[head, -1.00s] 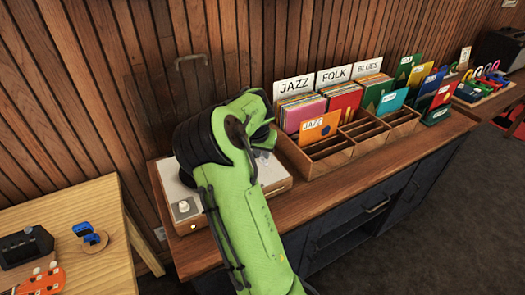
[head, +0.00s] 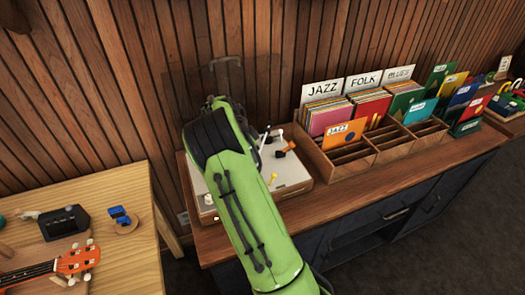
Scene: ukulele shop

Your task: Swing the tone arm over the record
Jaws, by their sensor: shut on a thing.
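The record player (head: 295,180), a pale box with a wooden edge, sits on the counter in the head view. My green arm (head: 250,210) reaches over it and covers its left and middle parts. Small white and orange-brown parts (head: 288,148) show at the back right of the player's top, and small yellow parts (head: 270,178) show beside my arm. I cannot tell which of these belong to the tone arm. The record and my gripper are hidden behind my arm.
A wooden record rack (head: 350,155) with JAZZ, FOLK and BLUES dividers stands close to the player's right. The slatted wall (head: 130,90) is right behind. A light wooden table (head: 110,190) with a ukulele headstock (head: 78,260) is at left.

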